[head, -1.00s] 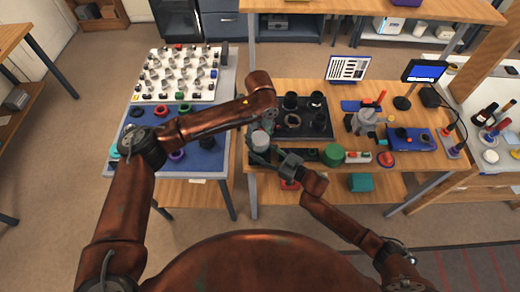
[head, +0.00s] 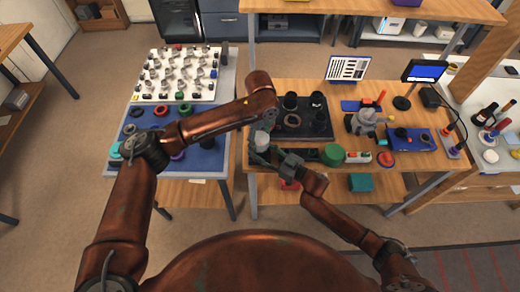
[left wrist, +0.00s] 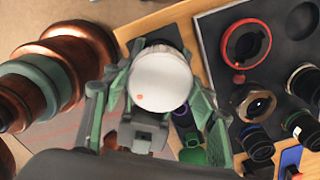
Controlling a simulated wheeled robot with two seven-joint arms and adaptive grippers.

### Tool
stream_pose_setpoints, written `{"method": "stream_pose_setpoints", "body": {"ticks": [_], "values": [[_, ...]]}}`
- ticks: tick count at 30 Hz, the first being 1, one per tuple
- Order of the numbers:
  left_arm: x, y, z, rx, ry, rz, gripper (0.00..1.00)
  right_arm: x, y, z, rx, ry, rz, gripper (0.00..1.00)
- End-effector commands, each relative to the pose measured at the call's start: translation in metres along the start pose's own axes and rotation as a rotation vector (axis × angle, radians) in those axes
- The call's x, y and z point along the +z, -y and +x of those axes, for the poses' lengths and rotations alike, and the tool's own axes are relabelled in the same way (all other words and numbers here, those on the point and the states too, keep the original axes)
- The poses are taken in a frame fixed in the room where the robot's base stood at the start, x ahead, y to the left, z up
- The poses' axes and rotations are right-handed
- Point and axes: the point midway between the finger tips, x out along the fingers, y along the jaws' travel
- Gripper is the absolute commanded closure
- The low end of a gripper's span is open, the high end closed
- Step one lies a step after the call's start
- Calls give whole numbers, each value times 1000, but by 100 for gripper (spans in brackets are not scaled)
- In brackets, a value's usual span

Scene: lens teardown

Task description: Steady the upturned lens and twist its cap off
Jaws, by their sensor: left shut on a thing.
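The upturned lens stands at the front left of the wooden table, mostly hidden by my grippers. Its round white cap (left wrist: 160,78), with an orange dot, faces up between green fingers in the left wrist view. The cap also shows small in the head view (head: 262,138). My left gripper (left wrist: 162,98) is shut on the cap; in the head view my forearm partly covers it. My right gripper (head: 268,153) reaches in from the lower right, low beside the lens. Whether its fingers touch the lens is hidden.
A dark tray (head: 322,133) with black lens parts lies just behind and to the right. A green cylinder (head: 334,155) and a red round piece (head: 386,159) stand along the front edge. A blue mat (head: 205,160) with coloured rings lies on the left table.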

Motion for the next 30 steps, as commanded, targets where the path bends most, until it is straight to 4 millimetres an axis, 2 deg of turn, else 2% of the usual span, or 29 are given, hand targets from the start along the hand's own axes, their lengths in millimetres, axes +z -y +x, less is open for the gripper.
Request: {"method": "stream_pose_setpoints", "body": {"ticks": [30], "values": [[0, 0, -19, -1, 0, 1, 70, 0, 0, 0, 1, 1, 0, 96]]}}
